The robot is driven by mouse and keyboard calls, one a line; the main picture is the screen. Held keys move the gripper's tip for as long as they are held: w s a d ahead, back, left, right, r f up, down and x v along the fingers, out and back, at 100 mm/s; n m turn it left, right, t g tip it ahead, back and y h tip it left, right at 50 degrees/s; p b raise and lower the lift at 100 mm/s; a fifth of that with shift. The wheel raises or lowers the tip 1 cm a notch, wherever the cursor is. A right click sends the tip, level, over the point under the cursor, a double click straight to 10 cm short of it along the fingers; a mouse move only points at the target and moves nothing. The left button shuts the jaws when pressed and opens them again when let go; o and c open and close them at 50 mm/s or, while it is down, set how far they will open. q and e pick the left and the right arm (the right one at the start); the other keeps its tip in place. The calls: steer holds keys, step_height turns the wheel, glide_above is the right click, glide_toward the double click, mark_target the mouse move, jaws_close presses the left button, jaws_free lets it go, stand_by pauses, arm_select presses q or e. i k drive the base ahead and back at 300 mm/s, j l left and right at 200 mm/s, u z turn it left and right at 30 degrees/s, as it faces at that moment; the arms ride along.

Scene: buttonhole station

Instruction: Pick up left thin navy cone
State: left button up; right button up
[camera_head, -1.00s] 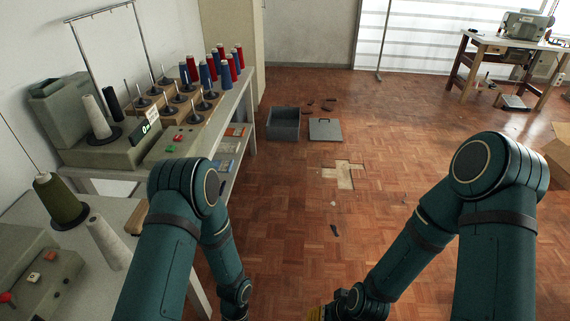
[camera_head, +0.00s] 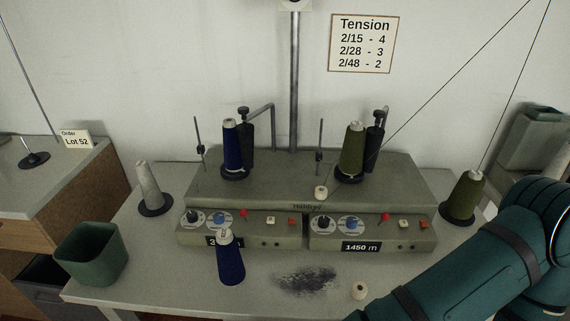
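A thin navy cone (camera_head: 232,148) with a pale top stands upright on the left spindle of the winding machine (camera_head: 300,175), touching or close to a black roller. A second navy cone (camera_head: 230,262) stands, slightly tilted in view, on the tabletop in front of the machine's left panel and hides part of its display. My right arm comes in from the right and leaves at the bottom edge. Its gripper is out of view. My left arm and gripper are not in view.
Olive cones are on the right spindle (camera_head: 352,148) and at the table's right (camera_head: 463,196), near my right arm. A grey cone (camera_head: 149,182) and a green bin (camera_head: 92,254) are at left. A small empty cone (camera_head: 359,290) and a dark smudge (camera_head: 306,280) are on the front tabletop (camera_head: 180,285).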

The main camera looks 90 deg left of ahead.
mark_target(154, 198)
steer(key=l+u, duration=0.15)
steer(key=l, duration=0.5)
steer(key=u, duration=3.7)
steer(key=i+j, duration=0.2)
steer(key=j, duration=0.2)
steer(key=i+j, duration=0.2)
steer(key=j, duration=0.15)
steer(key=i+j, duration=0.15)
steer(key=j, duration=0.25)
